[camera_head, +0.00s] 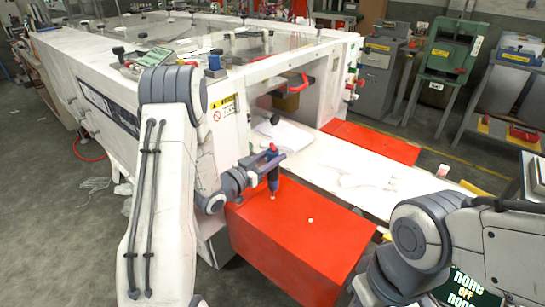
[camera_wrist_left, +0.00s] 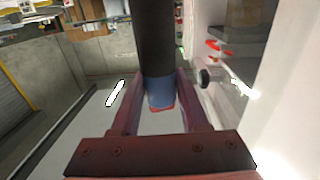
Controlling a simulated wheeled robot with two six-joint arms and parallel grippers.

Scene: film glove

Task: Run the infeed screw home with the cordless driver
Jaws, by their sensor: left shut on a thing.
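The cordless driver (camera_head: 272,178), with a red top and a dark blue body, stands roughly upright above the red box (camera_head: 300,245), its tip pointing down. My left gripper (camera_head: 268,163) is shut around the driver's body. In the left wrist view the driver (camera_wrist_left: 158,88) shows as a dark cylinder with a blue section between the fingers. A small pale spot sits under the tip; I cannot tell whether it is the infeed screw or touches the tip. Another small pale piece (camera_head: 310,220) lies on the red top. My right gripper is out of view.
A large white machine (camera_head: 215,125) stands behind and left of the red box. A white bed (camera_head: 345,170) runs along the box's far side, with a second red panel (camera_head: 375,140) beyond. My right arm fills the lower right. Grey floor is open at left.

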